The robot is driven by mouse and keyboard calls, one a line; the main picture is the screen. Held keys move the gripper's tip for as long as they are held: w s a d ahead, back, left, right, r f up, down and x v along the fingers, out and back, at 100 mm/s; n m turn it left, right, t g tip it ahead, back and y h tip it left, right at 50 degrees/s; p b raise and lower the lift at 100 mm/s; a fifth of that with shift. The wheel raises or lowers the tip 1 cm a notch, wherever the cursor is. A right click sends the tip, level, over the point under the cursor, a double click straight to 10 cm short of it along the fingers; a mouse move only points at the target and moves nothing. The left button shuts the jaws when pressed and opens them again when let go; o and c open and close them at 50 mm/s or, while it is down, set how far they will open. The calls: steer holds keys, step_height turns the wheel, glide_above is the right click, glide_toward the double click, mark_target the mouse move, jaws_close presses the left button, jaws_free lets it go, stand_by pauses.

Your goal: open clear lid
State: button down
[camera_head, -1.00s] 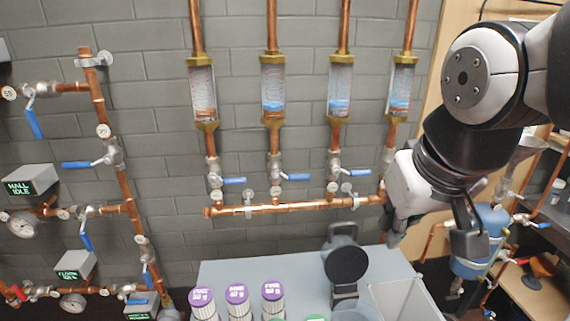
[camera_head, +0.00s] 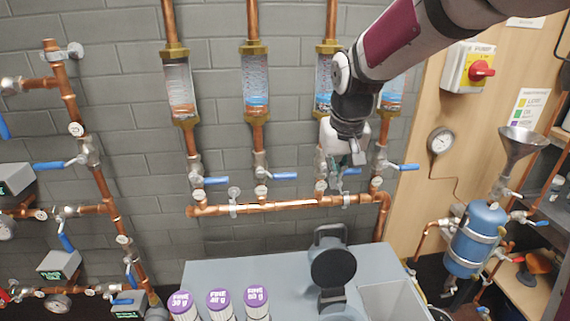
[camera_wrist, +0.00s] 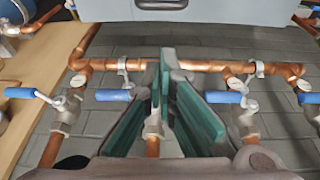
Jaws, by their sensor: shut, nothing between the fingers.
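My gripper (camera_head: 358,158) is in front of the copper manifold, near the valves under the two right-hand sight tubes. In the wrist view its green fingers (camera_wrist: 163,75) are together and empty. I cannot make out a clear lid for certain. A dark device (camera_head: 332,268) with a round disc-shaped top stands on the grey bench, below my gripper and apart from it.
The copper manifold (camera_head: 275,207) and blue-handled valves (camera_head: 285,176) lie close around my gripper. Purple-capped bottles (camera_head: 219,299) and an open grey bin (camera_head: 395,300) are at the bench (camera_head: 245,266). A blue tank (camera_head: 478,240) and a funnel (camera_head: 522,142) stand at right.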

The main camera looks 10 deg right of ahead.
steer(key=s+p+x, duration=0.1)
steer(key=p+x, duration=0.1)
steer(key=x, duration=1)
steer(key=shift+s+a+f, duration=0.25)
steer(key=shift+f, duration=0.05)
